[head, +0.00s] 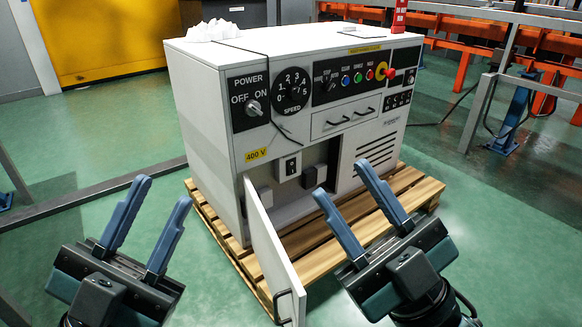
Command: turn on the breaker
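The white control cabinet (206,130) stands on a wooden pallet. Its lower compartment is open, and its white door (268,240) is swung out toward me. Inside is a small light box with a dark switch face, which looks like the breaker (289,167); its switch position is too small to tell. A dark box (314,176) sits to its right. The POWER knob (254,107) is on the front panel, upper left. My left gripper (161,193) is open and empty, left of the door. My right gripper (342,180) is open and empty, in front of the compartment's right side.
The door's dark handle (283,306) is at its near end, between my grippers. The pallet (423,193) extends past the cabinet's base. A grey rail (100,193) runs along the floor at left.

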